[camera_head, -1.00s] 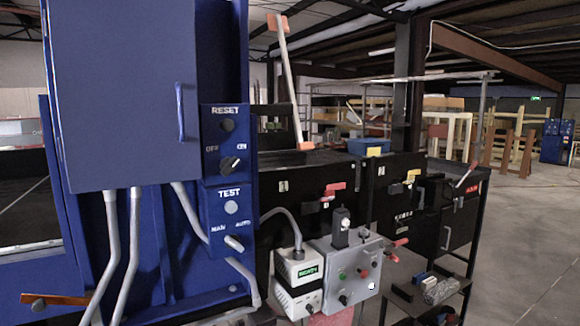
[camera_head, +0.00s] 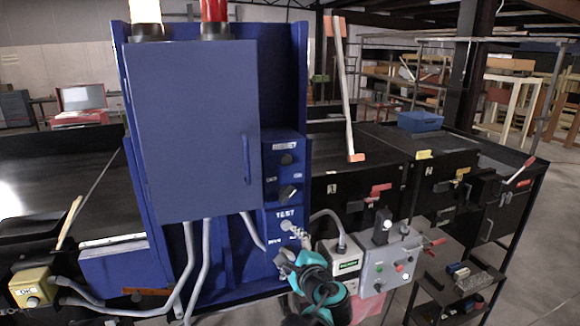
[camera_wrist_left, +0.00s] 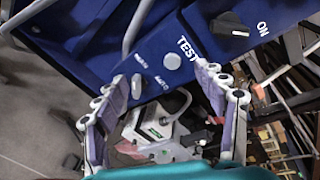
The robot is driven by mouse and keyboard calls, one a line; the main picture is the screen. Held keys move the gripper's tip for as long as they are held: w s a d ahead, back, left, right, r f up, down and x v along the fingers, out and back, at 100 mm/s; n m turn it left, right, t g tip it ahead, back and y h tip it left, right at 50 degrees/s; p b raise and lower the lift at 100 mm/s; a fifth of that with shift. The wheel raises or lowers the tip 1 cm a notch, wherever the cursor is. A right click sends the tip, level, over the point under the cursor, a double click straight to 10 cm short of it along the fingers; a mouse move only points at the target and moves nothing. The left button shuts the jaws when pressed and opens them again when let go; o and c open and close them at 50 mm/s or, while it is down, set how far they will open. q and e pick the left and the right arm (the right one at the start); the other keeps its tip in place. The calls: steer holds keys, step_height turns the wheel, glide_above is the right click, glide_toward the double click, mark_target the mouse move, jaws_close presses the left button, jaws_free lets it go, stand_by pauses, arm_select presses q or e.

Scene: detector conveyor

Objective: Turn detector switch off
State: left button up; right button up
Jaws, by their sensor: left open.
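A tall blue cabinet (camera_head: 190,130) has a control panel on its right side. The panel has a black OFF/ON knob (camera_head: 288,191), which also shows in the left wrist view (camera_wrist_left: 228,26), close to the ON label. Below it is the TEST label with a pale round button (camera_wrist_left: 172,61) and a light MAN/AUTO knob (camera_wrist_left: 137,87). My left gripper (camera_head: 289,244) is open and empty in front of the lower panel, below the OFF/ON knob. In the wrist view its fingers (camera_wrist_left: 155,85) spread either side of the MAN/AUTO knob. My right gripper is not in view.
A white box with a green display (camera_head: 346,262) and a grey switch box (camera_head: 392,262) stand just right of my left gripper. Grey conduits (camera_head: 187,270) run below the cabinet door. A black shelf (camera_head: 455,290) stands at the right, with open floor beyond.

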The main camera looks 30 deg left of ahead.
mark_target(287, 196)
arm_select(q)
steer(key=w+r+m+t+y+p, duration=0.1)
steer(key=w+r+m+y+p, duration=0.2)
steer(key=r, duration=0.6)
steer(key=shift+h, duration=0.4)
steer(key=x, duration=0.5)
steer(key=w+x, duration=0.1)
steer(key=x, duration=0.2)
steer(key=shift+w+d+r+p, duration=0.1)
steer(key=shift+d+p, duration=0.1)
steer(key=shift+p, duration=0.2)
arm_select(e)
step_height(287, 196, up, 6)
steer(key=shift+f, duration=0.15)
arm_select(q)
steer(key=c, duration=1.2)
